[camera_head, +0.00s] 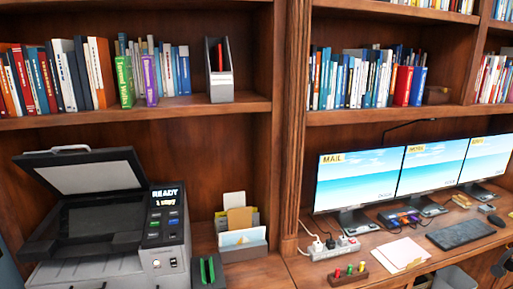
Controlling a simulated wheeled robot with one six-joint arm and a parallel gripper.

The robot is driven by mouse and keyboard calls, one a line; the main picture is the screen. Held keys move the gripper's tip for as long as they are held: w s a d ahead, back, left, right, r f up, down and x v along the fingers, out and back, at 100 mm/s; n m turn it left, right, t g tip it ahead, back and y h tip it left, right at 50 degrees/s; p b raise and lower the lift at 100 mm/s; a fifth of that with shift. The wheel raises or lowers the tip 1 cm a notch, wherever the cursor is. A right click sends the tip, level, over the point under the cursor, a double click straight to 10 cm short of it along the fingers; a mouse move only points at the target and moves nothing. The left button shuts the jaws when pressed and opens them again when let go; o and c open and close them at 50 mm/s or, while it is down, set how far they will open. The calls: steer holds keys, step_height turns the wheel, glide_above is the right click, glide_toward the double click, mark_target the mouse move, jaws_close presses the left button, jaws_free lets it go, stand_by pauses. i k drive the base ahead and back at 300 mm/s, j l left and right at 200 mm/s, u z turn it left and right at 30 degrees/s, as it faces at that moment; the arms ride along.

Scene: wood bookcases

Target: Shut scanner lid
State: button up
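The scanner (168,258) stands on the wood shelf at the lower left, with a control panel and a small screen reading READY on its right side. Its lid (92,176) is raised and tilted open, with the pale underside facing forward and a handle on its top edge. The dark scan bed (95,218) shows below the lid. My gripper is not in view.
A letter holder (243,250) with papers and a dark stand with green parts (208,270) sit close to the scanner's right. A wood pillar (293,130) divides this bay from a desk with three monitors (357,182), a power strip (333,247) and a keyboard (460,234). Books fill the upper shelves.

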mark_target(89, 172)
steer(key=k+z, duration=0.1)
steer(key=i+j+z, duration=0.15)
steer(key=u, duration=1.8)
